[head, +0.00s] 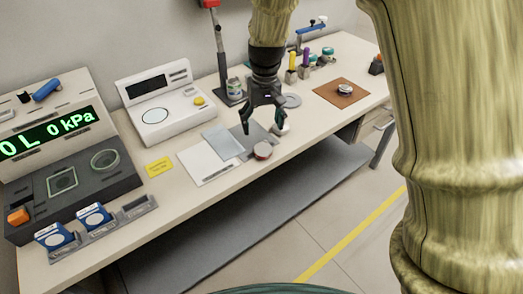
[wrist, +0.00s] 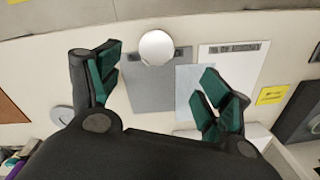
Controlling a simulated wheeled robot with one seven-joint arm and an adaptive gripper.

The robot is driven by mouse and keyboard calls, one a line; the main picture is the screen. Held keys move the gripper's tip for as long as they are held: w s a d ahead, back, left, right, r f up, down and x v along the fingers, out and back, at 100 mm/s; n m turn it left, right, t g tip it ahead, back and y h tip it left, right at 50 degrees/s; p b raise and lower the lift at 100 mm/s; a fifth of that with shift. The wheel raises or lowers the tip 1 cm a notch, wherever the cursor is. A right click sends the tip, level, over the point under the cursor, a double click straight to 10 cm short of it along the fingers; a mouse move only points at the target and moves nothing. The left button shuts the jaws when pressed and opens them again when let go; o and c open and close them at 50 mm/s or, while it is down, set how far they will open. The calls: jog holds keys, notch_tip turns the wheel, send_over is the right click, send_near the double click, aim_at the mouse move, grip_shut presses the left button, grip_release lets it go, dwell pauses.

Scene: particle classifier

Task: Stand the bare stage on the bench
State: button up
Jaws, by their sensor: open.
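My gripper (head: 263,125) is open and empty above the dark grey mat (head: 254,137); its spread fingers also show in the wrist view (wrist: 155,88). A small round piece (head: 263,151) with a pale top and reddish side stands at the mat's front edge. A white round top shows there in the wrist view (wrist: 156,47), between and beyond the fingers. Another small round metallic piece (head: 345,89) sits on the brown mat. I cannot tell which is the bare stage.
A pale blue sheet (head: 223,141) and white sheet (head: 205,163) lie left of the dark mat. A white scale (head: 160,104) and pressure console (head: 60,150) stand further left. A flat grey disc (head: 290,100) lies behind. Bare bench (head: 305,125) shows towards the brown mat.

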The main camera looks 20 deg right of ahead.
aim_at(263, 149)
jog(key=shift+d+f+p, duration=0.15)
jog(key=shift+f+p, duration=0.35)
jog(key=shift+f, duration=4.55)
jog(key=c, duration=1.3)
jog(key=shift+r, duration=0.15)
